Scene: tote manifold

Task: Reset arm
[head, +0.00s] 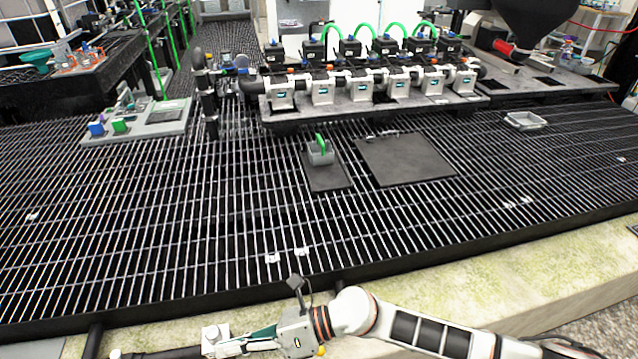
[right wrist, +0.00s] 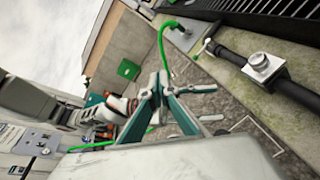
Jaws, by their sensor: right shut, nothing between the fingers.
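My right gripper (head: 250,340) is low in the head view, at the end of my arm that comes in from the right. It is in front of the grated table (head: 205,240), by its mossy front ledge. Its teal fingers (right wrist: 165,100) show in the right wrist view, closed together with nothing between them. My left gripper does not show in the head view. In the right wrist view, arm parts at the left are too unclear to make out a gripper.
A black pipe with a metal fitting (right wrist: 261,66) runs along the ledge close to the right gripper. On the grate stand a row of valves (head: 365,88), a small grey container with a green handle (head: 320,155), a dark plate (head: 405,160) and a white tray (head: 525,121). The front grate is mostly clear.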

